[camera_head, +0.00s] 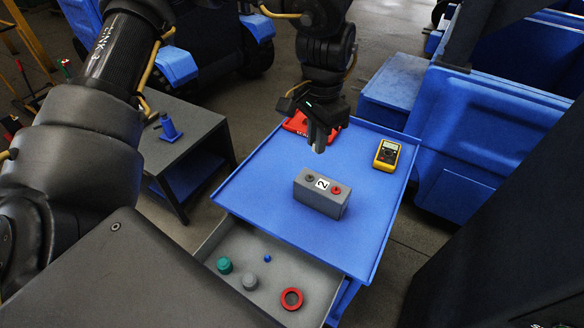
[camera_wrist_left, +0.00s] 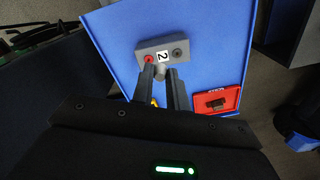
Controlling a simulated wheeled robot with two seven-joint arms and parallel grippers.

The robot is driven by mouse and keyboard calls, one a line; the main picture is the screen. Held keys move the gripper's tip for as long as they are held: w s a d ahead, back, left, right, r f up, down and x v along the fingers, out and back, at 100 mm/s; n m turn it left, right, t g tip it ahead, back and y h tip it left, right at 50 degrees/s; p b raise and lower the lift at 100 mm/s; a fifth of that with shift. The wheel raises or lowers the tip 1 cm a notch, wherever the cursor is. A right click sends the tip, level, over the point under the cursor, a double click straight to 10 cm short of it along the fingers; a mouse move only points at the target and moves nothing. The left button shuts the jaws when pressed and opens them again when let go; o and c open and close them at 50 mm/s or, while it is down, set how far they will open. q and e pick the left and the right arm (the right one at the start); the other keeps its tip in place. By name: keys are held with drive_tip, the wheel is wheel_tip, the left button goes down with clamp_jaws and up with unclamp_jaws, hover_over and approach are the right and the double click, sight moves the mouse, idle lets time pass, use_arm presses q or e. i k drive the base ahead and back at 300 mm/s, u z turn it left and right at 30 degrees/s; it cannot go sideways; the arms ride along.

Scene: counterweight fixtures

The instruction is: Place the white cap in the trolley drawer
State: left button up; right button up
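My left gripper (camera_head: 318,146) points down above the blue trolley top, just behind the grey block marked 2 (camera_head: 320,194). In the left wrist view its two fingers (camera_wrist_left: 161,72) stand apart, with a small pale grey round piece (camera_wrist_left: 161,71) between the tips. That piece may be the white cap; I cannot tell whether the fingers grip it. The trolley drawer (camera_head: 225,241) is pulled out below the front edge. It holds a grey cap (camera_head: 249,282), a teal cap (camera_head: 224,265), a red ring (camera_head: 291,299) and a small blue ball (camera_head: 267,259). My right gripper is not in view.
A yellow multimeter (camera_head: 387,154) lies at the top's right, and a red tray (camera_head: 297,124) behind my gripper. A grey side table (camera_head: 180,143) bears a blue object (camera_head: 170,128). Large blue bins (camera_head: 487,135) stand right. The drawer has bare floor between its items.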

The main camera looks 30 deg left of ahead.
sight(271, 273)
drive_tip(key=u, duration=2.2)
drive_tip(key=k, duration=0.85)
drive_tip(key=z, duration=1.45)
drive_tip(key=i, duration=0.5)
drive_tip(key=z, duration=0.1)
